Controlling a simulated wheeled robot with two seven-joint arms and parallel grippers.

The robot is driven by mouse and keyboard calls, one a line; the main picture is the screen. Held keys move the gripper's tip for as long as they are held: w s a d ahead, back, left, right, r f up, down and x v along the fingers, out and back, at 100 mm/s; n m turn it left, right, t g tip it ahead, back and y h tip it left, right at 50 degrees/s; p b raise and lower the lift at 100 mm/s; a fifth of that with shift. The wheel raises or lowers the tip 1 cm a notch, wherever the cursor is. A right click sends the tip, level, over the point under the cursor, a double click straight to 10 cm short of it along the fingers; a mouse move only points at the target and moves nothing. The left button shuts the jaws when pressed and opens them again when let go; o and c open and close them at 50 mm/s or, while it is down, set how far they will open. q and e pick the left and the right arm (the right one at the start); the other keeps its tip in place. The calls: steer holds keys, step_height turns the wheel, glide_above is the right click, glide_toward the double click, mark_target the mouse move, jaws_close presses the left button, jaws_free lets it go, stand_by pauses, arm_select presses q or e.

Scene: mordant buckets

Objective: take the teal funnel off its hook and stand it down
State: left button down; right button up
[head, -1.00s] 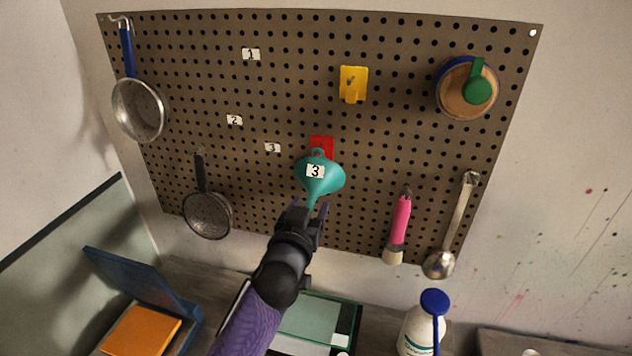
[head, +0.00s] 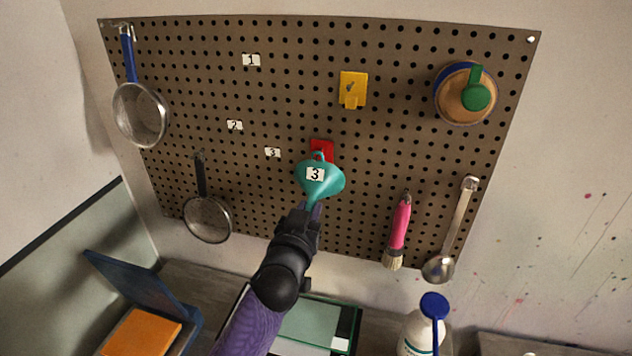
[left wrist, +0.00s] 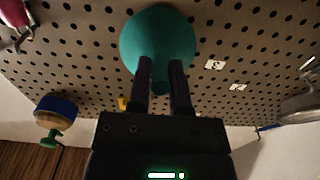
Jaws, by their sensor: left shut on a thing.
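The teal funnel (head: 327,180), with a white label reading 3, is at the red hook (head: 321,148) on the pegboard. Its loop is up at the hook and its spout points down. Whether the loop still bears on the hook I cannot tell. My left gripper (head: 311,208) is below the funnel and shut on its spout. The left wrist view shows the funnel (left wrist: 158,38) just beyond the two fingers (left wrist: 161,75), with the spout between them. My right gripper is not in view.
The pegboard (head: 290,100) also holds a yellow hook (head: 352,90), two strainers (head: 141,114) (head: 207,218), a pink brush (head: 400,230), a ladle (head: 457,230) and a round wooden piece (head: 465,93). Below are a green-edged tray (head: 318,322), an open blue box (head: 140,285) and a white bottle (head: 425,330).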

arm_select(q)
steer(key=shift+r, duration=0.35)
steer(key=p+v, duration=0.5)
steer(key=v, duration=0.2)
steer(key=shift+s, duration=0.25)
stand_by(0.4)
